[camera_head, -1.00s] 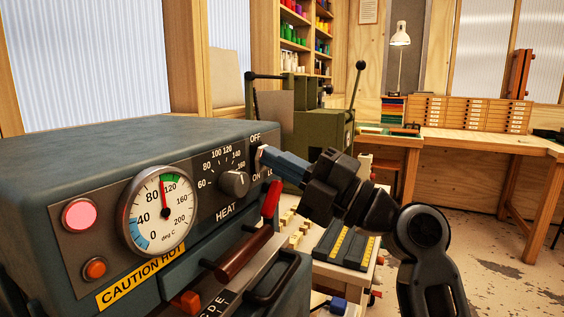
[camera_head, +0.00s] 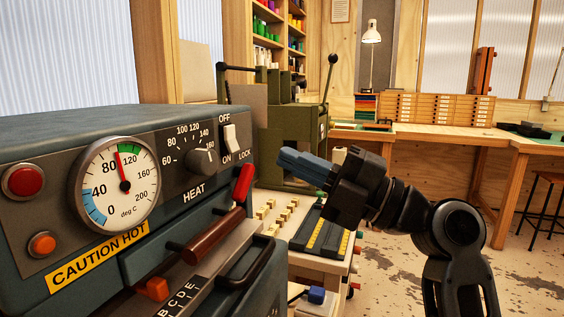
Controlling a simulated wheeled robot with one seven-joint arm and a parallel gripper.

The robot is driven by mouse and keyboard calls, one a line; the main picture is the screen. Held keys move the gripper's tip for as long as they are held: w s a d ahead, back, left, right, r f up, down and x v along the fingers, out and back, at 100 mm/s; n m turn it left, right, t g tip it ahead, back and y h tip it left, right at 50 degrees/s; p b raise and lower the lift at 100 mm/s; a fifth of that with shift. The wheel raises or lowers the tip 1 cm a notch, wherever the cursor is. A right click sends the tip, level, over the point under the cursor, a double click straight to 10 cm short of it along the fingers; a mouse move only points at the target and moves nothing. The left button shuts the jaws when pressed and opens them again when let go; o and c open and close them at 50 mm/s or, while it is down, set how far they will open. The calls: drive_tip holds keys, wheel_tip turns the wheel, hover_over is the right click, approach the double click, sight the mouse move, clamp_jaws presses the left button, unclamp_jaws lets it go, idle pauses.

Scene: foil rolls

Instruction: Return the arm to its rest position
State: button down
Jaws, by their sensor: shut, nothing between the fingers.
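My gripper (camera_head: 283,158) is in the middle of the head view, its blue fingers together and empty. It points left toward the heat machine and is apart from it, with a gap between the fingertips and the white OFF/ON rocker switch (camera_head: 230,139). My dark arm bends down to the bottom right of the picture. The machine (camera_head: 75,128) fills the left side. It has a round temperature gauge (camera_head: 114,185), a black heat knob (camera_head: 202,161), a red lamp (camera_head: 25,181) that looks unlit, and an orange button (camera_head: 42,244).
A low stand with brass type (camera_head: 274,214) and a dark tray (camera_head: 322,238) lies beneath. A green press (camera_head: 290,140) stands behind. Open floor (camera_head: 400,270) is at the right.

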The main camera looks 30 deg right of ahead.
idle(0.5)
drive_tip(key=s+f+m+h, duration=0.4)
drive_tip(key=f+m, duration=0.2)
drive_tip(key=f, duration=0.3)
drive_tip(key=s+f+m+h, duration=0.35)
drive_tip(key=f+m, duration=0.25)
drive_tip(key=f, duration=0.2)
drive_tip(key=s+f+m+h, duration=0.35)
drive_tip(key=f+m, duration=0.25)
drive_tip(key=f, duration=0.3)
drive_tip(key=s+a+f+m+g+h, duration=0.1)
drive_tip(key=s+a+m, duration=0.1)
drive_tip(key=s, duration=1)
drive_tip(key=s+a+f+m+g, duration=0.1)
drive_tip(key=s+m, duration=0.4)
drive_tip(key=s, duration=0.6)
drive_tip(key=shift+s+a+f+g+h, duration=0.4)
drive_tip(key=shift+a+f, duration=0.15)
drive_tip(key=shift+a, duration=0.05)
